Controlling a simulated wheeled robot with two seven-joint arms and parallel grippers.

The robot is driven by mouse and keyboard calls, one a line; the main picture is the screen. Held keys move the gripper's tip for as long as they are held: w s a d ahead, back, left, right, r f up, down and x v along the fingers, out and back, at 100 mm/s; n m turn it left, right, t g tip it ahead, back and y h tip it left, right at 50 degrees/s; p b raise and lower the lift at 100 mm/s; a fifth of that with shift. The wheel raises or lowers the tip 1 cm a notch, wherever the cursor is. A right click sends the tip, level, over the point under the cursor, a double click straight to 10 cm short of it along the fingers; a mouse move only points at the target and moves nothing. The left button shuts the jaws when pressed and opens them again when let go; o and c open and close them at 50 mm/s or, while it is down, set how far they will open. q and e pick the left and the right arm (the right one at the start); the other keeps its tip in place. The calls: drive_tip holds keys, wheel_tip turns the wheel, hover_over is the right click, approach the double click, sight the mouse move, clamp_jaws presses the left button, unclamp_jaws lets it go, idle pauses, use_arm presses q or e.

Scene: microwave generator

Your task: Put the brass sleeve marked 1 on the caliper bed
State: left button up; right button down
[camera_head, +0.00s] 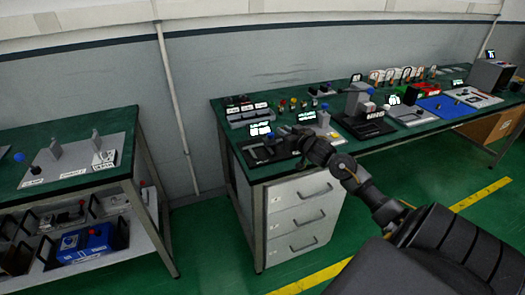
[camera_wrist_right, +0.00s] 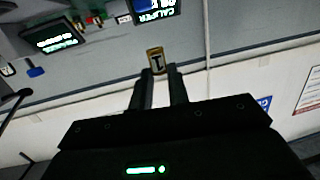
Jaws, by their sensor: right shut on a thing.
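In the right wrist view my right gripper (camera_wrist_right: 158,72) is shut on the brass sleeve marked 1 (camera_wrist_right: 155,60), which sits between the two fingertips with its dark mark facing the camera. A display lettered CALIPER (camera_wrist_right: 156,10) shows beyond it, upside down. In the head view my right gripper (camera_head: 290,140) is over the near left end of the long green bench, by a dark device (camera_head: 262,154) with a small screen. The caliper bed cannot be told apart clearly, and the sleeve is too small to make out there. My left gripper is not in view.
The long green bench (camera_head: 229,107) carries bins (camera_head: 247,113), a grey stand (camera_head: 356,98) and a blue mat (camera_head: 445,106) with other fixtures. A white drawer unit (camera_head: 301,212) stands under its left end. A second bench (camera_head: 118,124) is at left, across a floor gap.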

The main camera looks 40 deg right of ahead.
hover_over(263, 157)
drive_tip(key=f, duration=0.7)
drive_tip(key=shift+s+d+p, duration=0.15)
drive_tip(key=shift+d+p, duration=0.05)
drive_tip(key=shift+p, duration=0.15)
drive_tip(key=f, duration=0.1)
drive_tip(key=f+p, duration=0.1)
drive_tip(key=shift+w+a+f, duration=0.15)
drive_tip(key=shift+w+f, duration=0.05)
drive_tip(key=shift+f, duration=0.5)
drive_tip(key=shift+f, duration=0.15)
drive_tip(key=c, duration=1.3)
unclamp_jaws()
drive_tip(key=shift+c, duration=0.2)
